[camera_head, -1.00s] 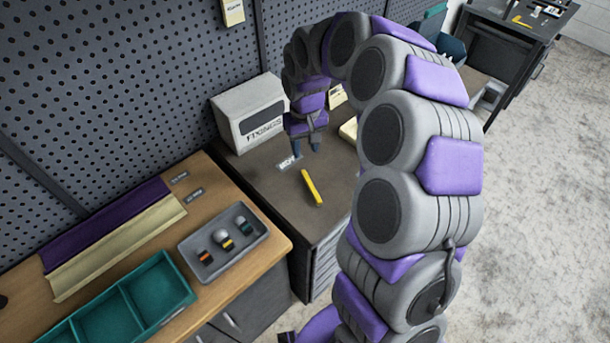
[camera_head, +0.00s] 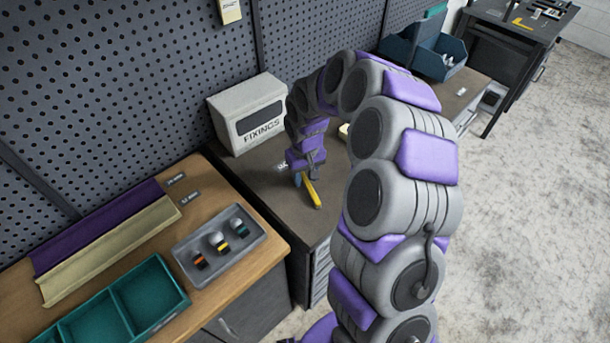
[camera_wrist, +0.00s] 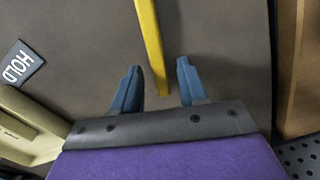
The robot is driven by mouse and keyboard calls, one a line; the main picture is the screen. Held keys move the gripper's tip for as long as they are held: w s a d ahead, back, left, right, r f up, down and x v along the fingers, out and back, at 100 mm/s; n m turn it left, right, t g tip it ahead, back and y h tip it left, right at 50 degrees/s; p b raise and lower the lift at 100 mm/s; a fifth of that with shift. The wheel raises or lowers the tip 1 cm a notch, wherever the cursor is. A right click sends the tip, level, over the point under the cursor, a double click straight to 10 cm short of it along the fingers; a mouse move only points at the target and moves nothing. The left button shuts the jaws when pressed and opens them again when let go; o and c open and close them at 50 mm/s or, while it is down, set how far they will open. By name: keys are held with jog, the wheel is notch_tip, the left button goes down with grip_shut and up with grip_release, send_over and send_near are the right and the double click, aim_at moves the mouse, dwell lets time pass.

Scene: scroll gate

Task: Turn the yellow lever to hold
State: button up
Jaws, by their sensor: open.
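The yellow lever (camera_head: 313,194) lies across the dark top of the middle cabinet, and my gripper covers its far end in the head view. In the wrist view the yellow lever (camera_wrist: 150,45) runs down from the top edge, and its lower end is between my fingers. My gripper (camera_head: 303,178) is open, with one blue finger on each side of the lever (camera_wrist: 156,90). I see a gap on both sides of it.
A grey FIXINGS box (camera_head: 250,115) stands behind the lever against the pegboard. A cream block (camera_wrist: 28,125) is at the lower left of the wrist view. The wooden bench (camera_head: 215,285) at left holds a grey tray (camera_head: 185,262) and a teal divided bin (camera_head: 178,300).

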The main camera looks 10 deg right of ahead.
grip_shut()
dwell(0.6)
